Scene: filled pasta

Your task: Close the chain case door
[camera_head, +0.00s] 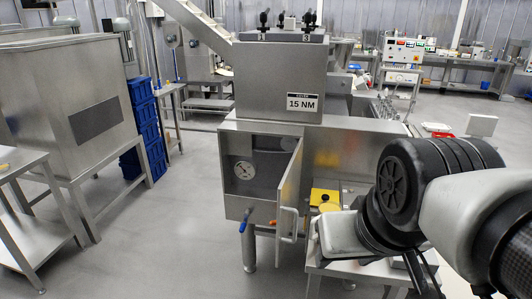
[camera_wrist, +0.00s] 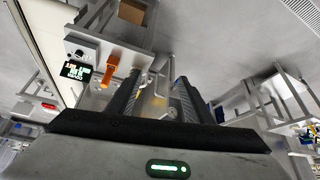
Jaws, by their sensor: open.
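The chain case (camera_head: 233,204) is the steel box below the hopper labelled 15 NM, in the middle of the head view. Its door (camera_head: 290,187) stands open, swung out toward me on its right side. A bar handle (camera_head: 289,226) is on the door's outer face. In the head view my arm is right of the door and hides the fingers. I cannot identify the door in the wrist view.
A yellow item (camera_head: 324,197) lies on the steel surface right of the door. A blue-handled valve (camera_head: 244,222) sticks out at the case's lower front. Blue crates (camera_head: 145,120) are stacked at the left. The floor left of the case is clear. An orange part (camera_wrist: 110,69) shows in the wrist view.

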